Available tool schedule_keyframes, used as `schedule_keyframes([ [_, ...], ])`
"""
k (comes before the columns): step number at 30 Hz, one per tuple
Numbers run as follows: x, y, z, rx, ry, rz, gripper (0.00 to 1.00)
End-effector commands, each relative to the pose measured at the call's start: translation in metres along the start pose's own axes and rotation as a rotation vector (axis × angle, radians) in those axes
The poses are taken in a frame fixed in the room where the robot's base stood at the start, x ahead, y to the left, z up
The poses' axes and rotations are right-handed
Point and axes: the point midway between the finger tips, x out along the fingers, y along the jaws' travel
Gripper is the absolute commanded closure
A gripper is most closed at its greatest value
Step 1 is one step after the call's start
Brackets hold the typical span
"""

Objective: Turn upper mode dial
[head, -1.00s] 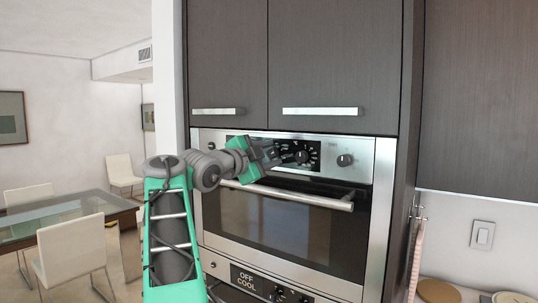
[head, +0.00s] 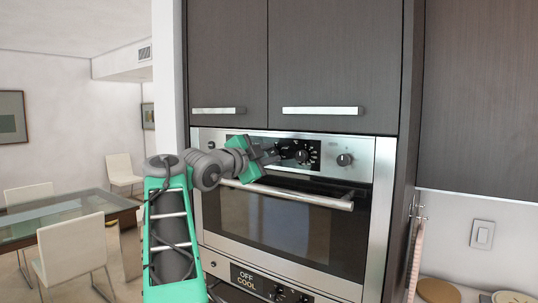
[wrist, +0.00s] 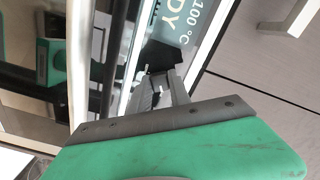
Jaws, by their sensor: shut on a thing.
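The upper oven's control panel (head: 312,170) carries a dark round dial (head: 302,156) with pale marks around it, right of the panel's middle. My gripper (head: 284,150) reaches across the panel from the left, its fingertips at this dial. In the wrist view my gripper (wrist: 161,85) has its grey fingers close together on a dark knob (wrist: 160,56), next to a display (wrist: 188,28) reading "100 °C". The fingers hide part of the knob, so its pointer cannot be read.
A second knob (head: 344,160) is to the right and another (head: 211,146) to the left. The oven door handle (head: 300,196) runs just below my gripper. Cabinet handles (head: 322,111) are above. A lower oven panel (head: 252,281) reads "OFF COOL". A glass table (head: 70,240) stands at left.

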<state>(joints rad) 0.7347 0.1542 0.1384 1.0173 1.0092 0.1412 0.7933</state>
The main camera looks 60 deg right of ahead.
Motion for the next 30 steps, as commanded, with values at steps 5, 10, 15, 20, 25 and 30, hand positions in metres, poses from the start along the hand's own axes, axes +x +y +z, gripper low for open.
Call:
schedule_keyframes([
  [5, 0.0, -0.0003, -0.0001, -0.08, -0.001, 0.001, 1.0],
  [10, -0.0001, -0.0008, -0.0004, -0.207, -0.001, 0.0, 1.0],
  [15, 0.0, -0.0012, -0.0006, -0.364, 0.0, 0.0, 1.0],
  [20, -0.0001, -0.0016, -0.0009, -0.517, 0.0, 0.0, 1.0],
  [25, -0.0002, -0.0015, -0.001, -0.673, -0.001, 0.0, 1.0],
  [30, -0.0001, -0.0014, -0.0007, -0.811, -0.001, 0.0, 1.0],
])
